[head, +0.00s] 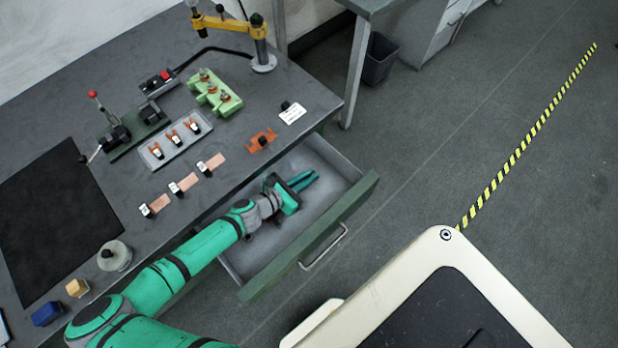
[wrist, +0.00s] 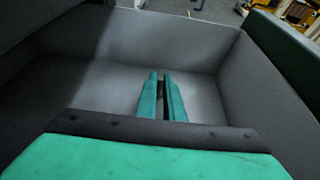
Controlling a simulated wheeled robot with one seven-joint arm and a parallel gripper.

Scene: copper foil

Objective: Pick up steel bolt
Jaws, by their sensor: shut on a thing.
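My gripper (head: 309,178) is inside an open grey drawer (head: 325,215) with a green front, under the edge of the workbench. In the wrist view my gripper's two green fingers (wrist: 160,78) are nearly together, with a thin dark gap between them. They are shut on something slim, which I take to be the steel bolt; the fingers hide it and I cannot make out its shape. No bolt shows clearly in either view. The drawer floor (wrist: 100,85) around the fingertips looks bare in the wrist view.
The drawer's green front panel (head: 310,240) and handle (head: 325,248) border the gripper. The bench above holds an orange piece (head: 261,141), a white card (head: 292,113), a tray with several parts (head: 157,160), green blocks (head: 222,103) and a yellow-armed stand (head: 264,62). A dark bin stands behind.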

